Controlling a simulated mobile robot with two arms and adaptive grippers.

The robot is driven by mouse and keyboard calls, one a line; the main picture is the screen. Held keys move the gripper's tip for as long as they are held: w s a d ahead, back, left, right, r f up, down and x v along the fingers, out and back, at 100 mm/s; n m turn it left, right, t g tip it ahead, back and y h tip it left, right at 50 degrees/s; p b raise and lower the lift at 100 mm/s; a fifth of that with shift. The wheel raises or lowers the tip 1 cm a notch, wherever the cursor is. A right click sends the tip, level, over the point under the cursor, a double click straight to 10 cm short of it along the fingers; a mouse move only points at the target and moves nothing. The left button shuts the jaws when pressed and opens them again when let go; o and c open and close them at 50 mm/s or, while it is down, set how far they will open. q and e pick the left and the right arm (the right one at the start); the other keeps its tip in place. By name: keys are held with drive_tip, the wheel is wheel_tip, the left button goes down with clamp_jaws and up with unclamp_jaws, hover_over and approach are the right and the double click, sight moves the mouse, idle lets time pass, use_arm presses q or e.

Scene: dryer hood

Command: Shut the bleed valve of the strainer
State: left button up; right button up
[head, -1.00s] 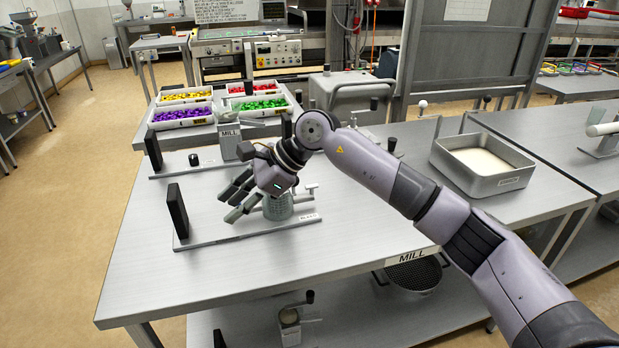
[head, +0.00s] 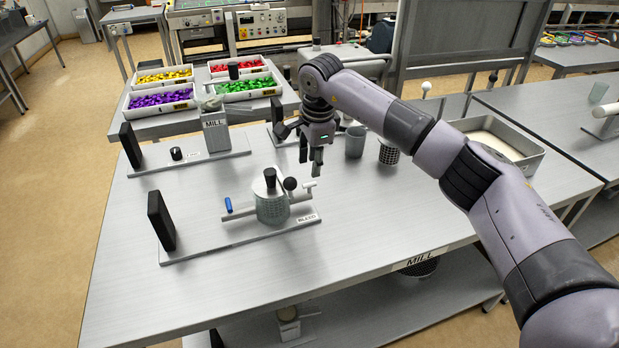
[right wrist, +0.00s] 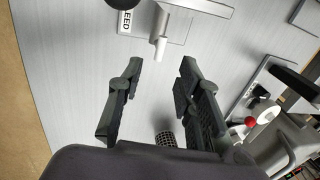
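In the right wrist view, a pale peg (right wrist: 160,48) beside that label lies beyond the fingertips. My right gripper (head: 311,160) is open and empty, fingers down, behind and right of the strainer, touching nothing. My left gripper is out of view.
A black upright plate (head: 161,220) stands at the base's left end. Behind are a second base with a mill (head: 216,135), a grey cup (head: 355,142) and a dark mesh cup (head: 389,151). The tabletop right of the strainer is clear.

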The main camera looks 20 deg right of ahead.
sight(310, 184)
drive_tip(key=f, duration=0.3)
drive_tip(key=f+p, duration=0.1)
drive_tip(key=f, duration=0.1)
drive_tip(key=shift+w+a, duration=0.1)
drive_tip(key=shift+w, duration=0.25)
drive_tip(key=shift+w+f, duration=0.15)
drive_tip(key=shift+f, duration=0.35)
drive_tip(key=shift+w+f, duration=0.15)
drive_tip(key=shift+f, duration=0.75)
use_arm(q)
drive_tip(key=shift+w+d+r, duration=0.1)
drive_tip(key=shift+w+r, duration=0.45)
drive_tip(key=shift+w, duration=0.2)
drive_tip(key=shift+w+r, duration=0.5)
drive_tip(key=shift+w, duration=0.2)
use_arm(e)
drive_tip(key=shift+w, duration=0.1)
clamp_jaws()
